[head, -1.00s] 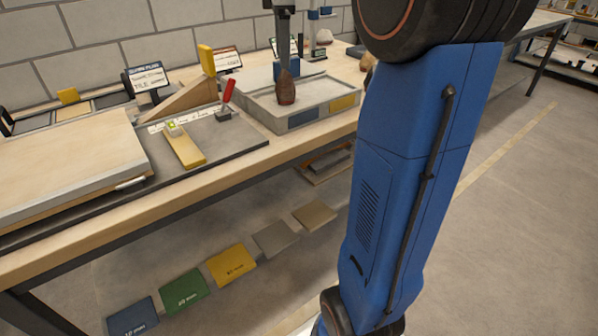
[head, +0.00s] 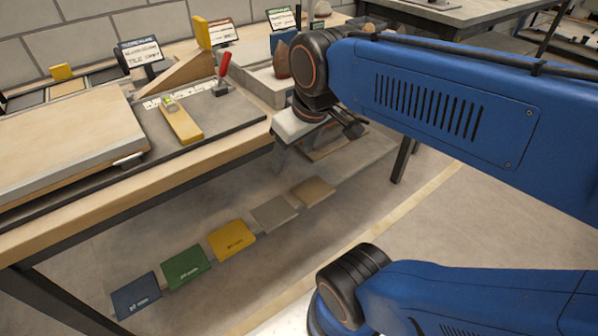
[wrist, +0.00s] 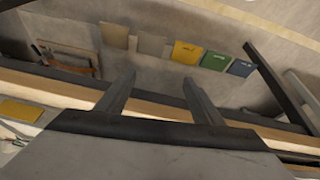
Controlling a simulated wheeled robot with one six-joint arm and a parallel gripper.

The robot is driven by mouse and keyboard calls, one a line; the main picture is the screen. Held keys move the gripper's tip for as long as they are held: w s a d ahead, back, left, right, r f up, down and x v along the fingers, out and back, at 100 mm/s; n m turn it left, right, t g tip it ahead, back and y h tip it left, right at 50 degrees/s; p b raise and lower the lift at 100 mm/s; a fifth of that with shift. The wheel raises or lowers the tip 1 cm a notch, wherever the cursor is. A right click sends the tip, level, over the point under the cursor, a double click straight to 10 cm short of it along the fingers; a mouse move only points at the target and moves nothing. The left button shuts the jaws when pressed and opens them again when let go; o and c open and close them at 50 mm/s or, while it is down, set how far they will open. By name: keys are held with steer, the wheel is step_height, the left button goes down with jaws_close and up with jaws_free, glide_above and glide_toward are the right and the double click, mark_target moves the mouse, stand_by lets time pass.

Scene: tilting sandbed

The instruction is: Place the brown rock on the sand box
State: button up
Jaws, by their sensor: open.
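The brown rock (head: 282,60) is a pointed, reddish-brown lump. My arm hides the right part of the box. My gripper (wrist: 159,88) is open and empty, with its two fingers well apart in the wrist view. It is clear of the rock, out past the front edge of the bench, with the floor behind its fingers. In the head view my arm partly covers the gripper. I cannot make out the rock in the wrist view.
A grey mat with a yellow block (head: 181,122), a red-handled tool (head: 222,75) and a wooden ramp (head: 187,72) lies left of the box. Several coloured plates, one yellow (head: 231,239), lie below the bench.

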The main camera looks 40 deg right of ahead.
steer(key=shift+m+t, duration=0.3)
steer(key=shift+m, duration=0.4)
steer(key=s+f, duration=0.2)
steer(key=f, duration=0.1)
steer(key=shift+s+a+f, duration=0.35)
steer(key=shift+s+f, duration=0.05)
